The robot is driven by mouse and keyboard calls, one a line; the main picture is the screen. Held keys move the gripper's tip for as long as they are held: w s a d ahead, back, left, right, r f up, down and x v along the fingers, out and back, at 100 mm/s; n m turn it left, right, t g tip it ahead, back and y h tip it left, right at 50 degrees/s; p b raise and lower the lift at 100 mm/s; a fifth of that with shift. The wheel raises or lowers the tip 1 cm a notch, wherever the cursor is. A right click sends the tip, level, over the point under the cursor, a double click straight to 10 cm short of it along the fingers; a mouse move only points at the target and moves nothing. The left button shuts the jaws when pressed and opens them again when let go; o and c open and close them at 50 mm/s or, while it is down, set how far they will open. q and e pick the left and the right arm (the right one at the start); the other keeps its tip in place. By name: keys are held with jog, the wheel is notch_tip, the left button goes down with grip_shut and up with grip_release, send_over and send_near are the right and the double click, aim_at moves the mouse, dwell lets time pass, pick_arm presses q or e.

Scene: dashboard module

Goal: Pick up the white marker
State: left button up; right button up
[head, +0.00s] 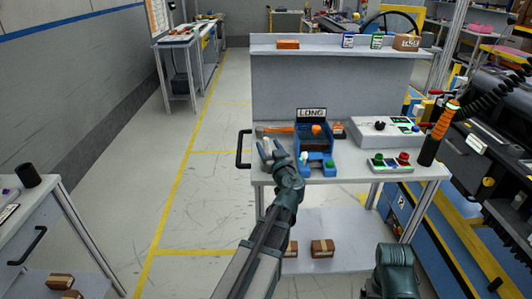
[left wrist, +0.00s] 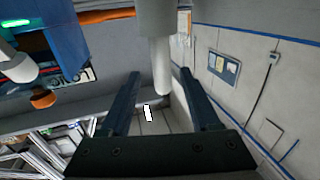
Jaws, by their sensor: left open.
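The white marker (left wrist: 161,68) shows in the left wrist view as a pale cylinder with a thicker grey-white part at the top of the picture. It lies between the two fingers of my left gripper (left wrist: 160,76), with a gap visible on each side. In the head view my left gripper (head: 268,147) is open at the front left of the workbench, near the blue holder. A small pale part of the marker (head: 267,143) shows between its fingers there. My right gripper is out of view; only a dark part of my right arm shows at the bottom.
A blue bin labelled LONG (head: 312,114) and a blue holder (head: 317,166) stand right of my left gripper. A button box (head: 391,163) and a white control panel (head: 375,131) lie farther right. A black handle (head: 243,149) sticks out at the bench's left edge.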

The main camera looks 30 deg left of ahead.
pick_arm(q)
jog(key=x, duration=0.5)
jog(key=shift+a, duration=0.15)
grip_shut()
